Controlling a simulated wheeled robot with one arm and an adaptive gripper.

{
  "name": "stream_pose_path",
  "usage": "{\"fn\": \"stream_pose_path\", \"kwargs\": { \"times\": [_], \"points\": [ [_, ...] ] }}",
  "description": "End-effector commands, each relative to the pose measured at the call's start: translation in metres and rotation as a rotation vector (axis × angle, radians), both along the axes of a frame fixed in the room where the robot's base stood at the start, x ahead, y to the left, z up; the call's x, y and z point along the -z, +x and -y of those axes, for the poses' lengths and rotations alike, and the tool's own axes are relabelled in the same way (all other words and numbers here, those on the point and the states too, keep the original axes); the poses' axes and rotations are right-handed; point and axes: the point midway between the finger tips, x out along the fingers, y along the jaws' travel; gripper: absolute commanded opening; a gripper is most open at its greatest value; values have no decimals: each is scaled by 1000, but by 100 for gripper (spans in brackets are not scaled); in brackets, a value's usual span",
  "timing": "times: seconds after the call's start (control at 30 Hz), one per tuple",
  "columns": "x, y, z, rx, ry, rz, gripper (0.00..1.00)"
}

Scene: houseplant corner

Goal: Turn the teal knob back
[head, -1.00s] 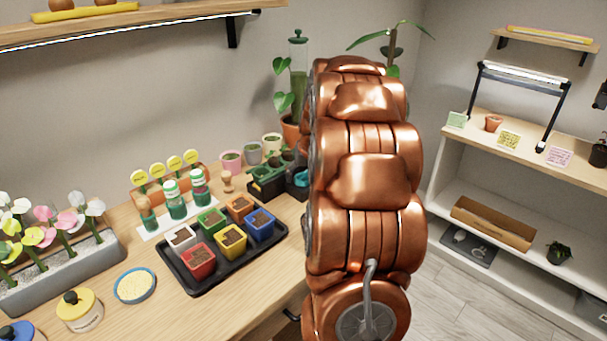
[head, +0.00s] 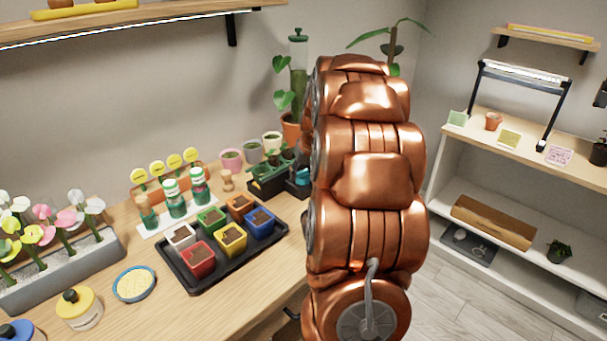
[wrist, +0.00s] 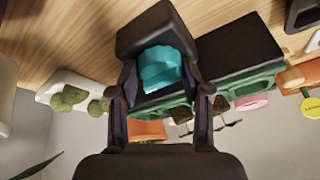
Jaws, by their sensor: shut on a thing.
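The teal knob (wrist: 160,66) sits on a dark box (wrist: 150,38) in the middle of the wrist view. My gripper (wrist: 158,74) has one finger on each side of the knob and is shut on it. In the head view a small part of the teal knob (head: 302,174) shows at the left edge of my copper arm, on the dark box. My gripper is hidden behind the arm there. I cannot tell the knob's exact angle.
A dark planter with green seedlings (head: 268,183) stands beside the box; its green part (wrist: 252,84) is close to my fingers. A black tray (head: 193,284) of coloured pots and a white rack with green bottles (head: 175,205) lie to the left. Shelving (head: 480,190) stands at right.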

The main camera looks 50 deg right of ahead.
Motion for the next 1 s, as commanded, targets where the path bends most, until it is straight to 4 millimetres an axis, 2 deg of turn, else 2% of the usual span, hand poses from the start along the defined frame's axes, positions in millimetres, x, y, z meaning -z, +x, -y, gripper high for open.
{"fn": "stream_pose_path", "kwargs": {
  "times": [0.27, 1.0],
  "points": [
    [3, 2, 2, -149, -1, 6, 13],
    [1, 2, 7, -839, -1, 2, 13]
  ]
}}
